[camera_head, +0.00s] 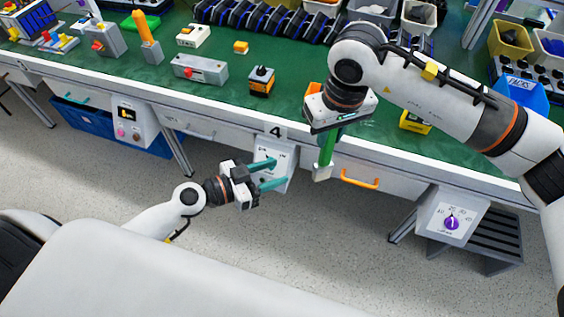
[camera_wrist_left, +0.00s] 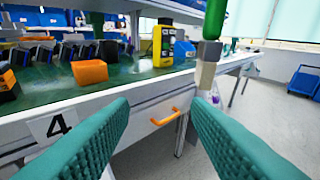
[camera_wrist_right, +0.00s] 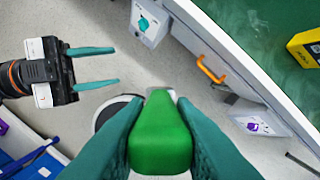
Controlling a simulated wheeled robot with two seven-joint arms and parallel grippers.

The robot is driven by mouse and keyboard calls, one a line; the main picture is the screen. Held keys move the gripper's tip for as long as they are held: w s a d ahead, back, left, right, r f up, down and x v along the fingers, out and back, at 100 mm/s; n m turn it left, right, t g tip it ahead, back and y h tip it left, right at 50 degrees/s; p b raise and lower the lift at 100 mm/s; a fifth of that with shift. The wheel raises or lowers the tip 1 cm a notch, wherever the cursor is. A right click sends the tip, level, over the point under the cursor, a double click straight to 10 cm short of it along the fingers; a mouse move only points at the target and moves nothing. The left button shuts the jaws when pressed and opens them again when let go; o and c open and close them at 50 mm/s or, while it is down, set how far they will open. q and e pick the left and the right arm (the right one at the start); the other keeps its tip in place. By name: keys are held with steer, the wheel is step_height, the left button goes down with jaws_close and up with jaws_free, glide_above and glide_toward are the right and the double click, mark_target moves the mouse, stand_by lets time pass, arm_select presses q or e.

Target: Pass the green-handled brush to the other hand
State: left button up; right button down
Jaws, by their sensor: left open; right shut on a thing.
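The brush with the green handle (camera_head: 328,146) hangs upright from my right gripper (camera_head: 331,130), in front of the table's edge. In the right wrist view the green handle (camera_wrist_right: 160,135) is clamped between both teal fingers. The brush's pale lower end (camera_head: 322,172) points down; it also shows in the left wrist view (camera_wrist_left: 207,70). My left gripper (camera_head: 267,173) is open and empty, left of the brush and at about the height of its lower end in the head view. In the left wrist view the brush stands beyond the open fingers (camera_wrist_left: 155,125), right of centre, not touching them.
The green-topped workbench (camera_head: 150,75) runs along the back with switch boxes and bins on it. An orange drawer handle (camera_head: 360,179) is behind the brush. A panel with a purple knob (camera_head: 451,222) hangs at the right. The floor in front is clear.

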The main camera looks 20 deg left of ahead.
mark_target(334, 150)
arm_select(q)
steer(key=s+d+r+m+h, duration=0.2)
steer(key=s+d+r+h, duration=0.15)
steer(key=r, duration=0.65)
steer(key=shift+f+x, duration=0.15)
steer(key=shift+x, duration=3)
steer(key=shift+f+x, duration=0.15)
steer(key=shift+x, duration=3)
steer(key=shift+s, duration=0.1)
steer(key=shift+d, duration=0.1)
jaws_close()
arm_select(e)
steer(key=c, duration=2.2)
jaws_free()
steer(key=c, duration=1.1)
jaws_free()
